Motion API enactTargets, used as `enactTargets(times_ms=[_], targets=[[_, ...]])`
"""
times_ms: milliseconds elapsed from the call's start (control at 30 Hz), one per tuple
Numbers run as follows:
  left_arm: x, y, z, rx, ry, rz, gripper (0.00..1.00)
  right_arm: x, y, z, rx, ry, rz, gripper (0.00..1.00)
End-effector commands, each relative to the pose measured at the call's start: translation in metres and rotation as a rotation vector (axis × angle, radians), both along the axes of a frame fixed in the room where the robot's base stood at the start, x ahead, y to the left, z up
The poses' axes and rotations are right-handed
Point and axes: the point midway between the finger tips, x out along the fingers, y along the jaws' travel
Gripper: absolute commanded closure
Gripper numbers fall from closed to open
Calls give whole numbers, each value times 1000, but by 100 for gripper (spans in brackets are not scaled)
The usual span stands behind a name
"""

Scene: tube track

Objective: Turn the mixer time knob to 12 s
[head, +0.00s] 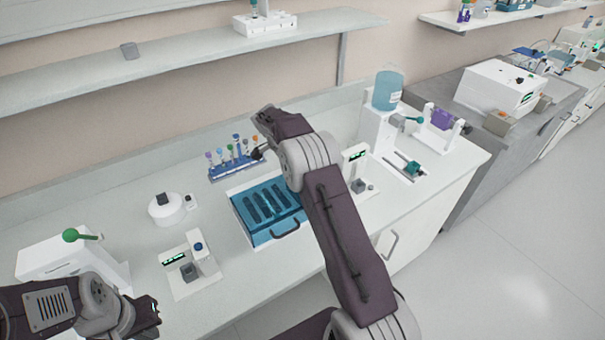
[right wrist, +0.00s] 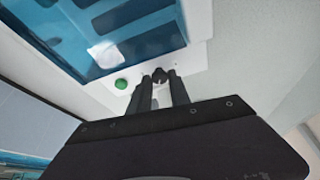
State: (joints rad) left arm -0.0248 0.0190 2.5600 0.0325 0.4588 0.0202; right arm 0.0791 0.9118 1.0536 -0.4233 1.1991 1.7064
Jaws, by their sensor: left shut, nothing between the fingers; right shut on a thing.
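The mixer (head: 262,236), a box with a blue see-through lid over dark slots and a front handle, stands mid-bench. In the right wrist view its blue lid (right wrist: 70,45), white panel and green button (right wrist: 121,84) show. My right gripper (right wrist: 160,82) is shut on a small dark knob (right wrist: 160,73) beside that button. The fingers hide part of the knob, and I cannot read its setting. In the head view my right arm covers the mixer's right side, and the right fingertips cannot be made out. My left gripper (head: 152,310) is shut and empty at the lower left.
A rack of capped tubes (head: 236,168) stands behind the mixer. A white device with a display (head: 196,270) is left of it, another (head: 354,156) to the right. A round white device (head: 170,212) and a green-knobbed box (head: 50,256) stand farther left.

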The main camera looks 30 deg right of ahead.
Motion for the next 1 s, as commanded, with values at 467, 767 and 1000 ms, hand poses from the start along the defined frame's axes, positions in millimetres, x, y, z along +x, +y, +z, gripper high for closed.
enactTargets(times_ms=[467,767,1000], targets=[[0,0,0,0,0,0,100,1,1,1,1,-3,2,55],[0,0,-3,0,0,0,100,2,8,19,0,-7,4,55],[0,0,-2,0,0,0,100,3,30,68,1,-7,5,55]])
